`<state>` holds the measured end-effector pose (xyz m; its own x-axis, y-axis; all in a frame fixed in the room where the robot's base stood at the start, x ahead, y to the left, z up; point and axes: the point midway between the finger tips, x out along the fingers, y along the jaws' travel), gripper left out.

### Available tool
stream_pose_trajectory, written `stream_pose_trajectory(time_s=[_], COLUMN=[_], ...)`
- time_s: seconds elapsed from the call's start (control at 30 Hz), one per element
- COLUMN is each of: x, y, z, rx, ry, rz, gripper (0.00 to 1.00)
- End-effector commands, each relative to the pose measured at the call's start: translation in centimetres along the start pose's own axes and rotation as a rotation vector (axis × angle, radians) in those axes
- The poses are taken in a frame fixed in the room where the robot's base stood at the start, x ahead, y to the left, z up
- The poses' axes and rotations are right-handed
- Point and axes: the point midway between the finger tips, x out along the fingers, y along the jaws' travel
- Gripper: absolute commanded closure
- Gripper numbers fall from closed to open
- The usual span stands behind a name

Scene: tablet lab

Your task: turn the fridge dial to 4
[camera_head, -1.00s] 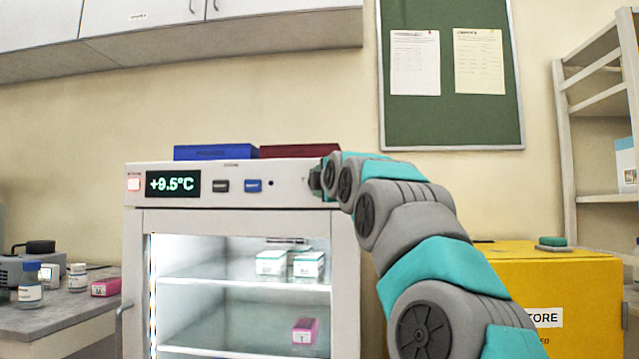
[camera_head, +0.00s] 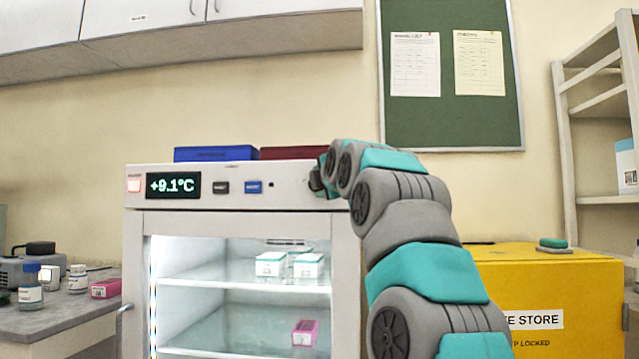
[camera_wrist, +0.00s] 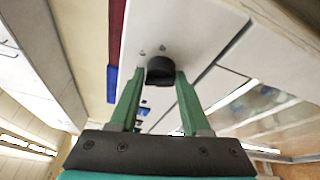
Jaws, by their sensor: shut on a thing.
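The fridge (camera_head: 225,225) stands in the middle of the head view, with a control panel across its top reading +9.1°C on the display (camera_head: 173,185). In the wrist view the dial (camera_wrist: 160,68) is a dark round knob on the pale panel. My gripper (camera_wrist: 161,78) is shut on the dial, with one green finger on each side of it. In the head view my arm hides the dial and most of my gripper at the right end of the panel. The number the dial points to cannot be read.
A blue box (camera_head: 215,153) and a dark red box (camera_head: 292,152) lie on top of the fridge. Small cartons and a pink box (camera_head: 305,333) sit inside it. A yellow cabinet (camera_head: 570,285) stands to the right. A bench with bottles (camera_head: 30,290) is at the left.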

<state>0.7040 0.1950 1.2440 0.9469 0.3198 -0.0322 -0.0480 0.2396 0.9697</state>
Motion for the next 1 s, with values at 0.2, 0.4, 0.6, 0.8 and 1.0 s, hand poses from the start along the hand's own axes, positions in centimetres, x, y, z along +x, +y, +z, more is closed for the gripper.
stream_pose_trajectory(time_s=[0.2, 0.4, 0.6, 0.8, 1.0], x=[0.2, 0.1, 0.1, -0.5, -2.0], y=[-0.5, -0.3, -0.2, -0.2, -0.2], z=[-0.2, -0.1, 0.0, 0.0, 0.0], rx=[-0.001, 0.0, 0.0, 0.0, 0.001], ry=[0.003, 0.001, 0.0, 0.0, 0.0], rz=[-0.01, -0.006, -0.004, -0.002, -0.001], gripper=[0.38, 0.25, 0.25, 0.25, 0.25])
